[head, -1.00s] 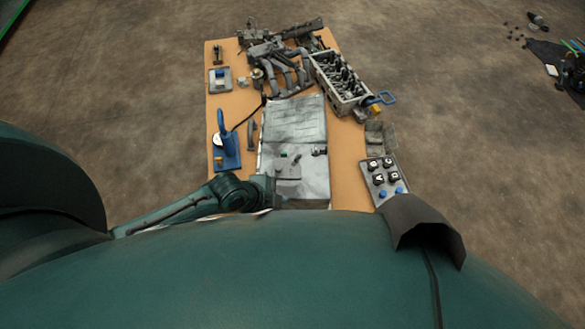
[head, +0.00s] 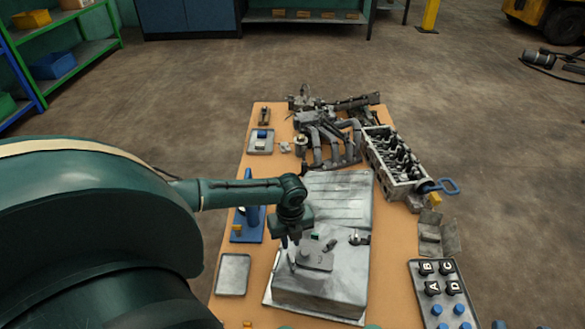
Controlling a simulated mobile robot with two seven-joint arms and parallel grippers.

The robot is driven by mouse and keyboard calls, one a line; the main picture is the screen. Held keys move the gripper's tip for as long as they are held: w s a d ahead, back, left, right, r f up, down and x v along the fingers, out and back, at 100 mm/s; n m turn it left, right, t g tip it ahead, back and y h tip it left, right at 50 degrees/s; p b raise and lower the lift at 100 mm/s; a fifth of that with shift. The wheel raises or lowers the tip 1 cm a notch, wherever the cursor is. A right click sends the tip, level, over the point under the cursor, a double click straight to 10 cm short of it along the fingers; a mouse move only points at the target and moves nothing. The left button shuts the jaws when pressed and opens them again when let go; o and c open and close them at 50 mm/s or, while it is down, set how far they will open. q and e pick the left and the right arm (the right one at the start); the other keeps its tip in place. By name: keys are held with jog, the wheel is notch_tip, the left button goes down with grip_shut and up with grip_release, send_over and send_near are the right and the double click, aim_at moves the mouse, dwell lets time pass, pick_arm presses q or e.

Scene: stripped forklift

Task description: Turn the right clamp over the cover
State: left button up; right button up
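A large grey metal housing (head: 345,195) lies on the table, with a small raised grey cover (head: 315,259) on its near part. The right clamp (head: 359,238) is a small dark grey piece on the housing, just right of the cover and apart from it. My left gripper (head: 290,246) points down at the cover's left edge; its fingers are too small to tell their gap or whether they touch anything there. The left side of the cover is partly hidden by it. My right gripper is not in view.
An orange-brown table (head: 262,170) carries manifold pipes (head: 330,140) and an engine block (head: 395,160) at the back. A blue-based tool (head: 247,225) and an empty grey tray (head: 233,275) are on the left.

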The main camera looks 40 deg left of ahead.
pick_arm(q)
notch_tip(320, 180, down, 7)
jog(key=b, duration=0.2)
jog(key=shift+r+b, duration=0.1)
jog(key=shift+b, duration=0.25)
jog(key=shift+f, duration=0.5)
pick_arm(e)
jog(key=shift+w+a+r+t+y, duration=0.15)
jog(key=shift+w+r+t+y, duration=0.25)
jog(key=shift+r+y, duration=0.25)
pick_arm(q)
jog(key=shift+c, duration=0.2)
grip_shut()
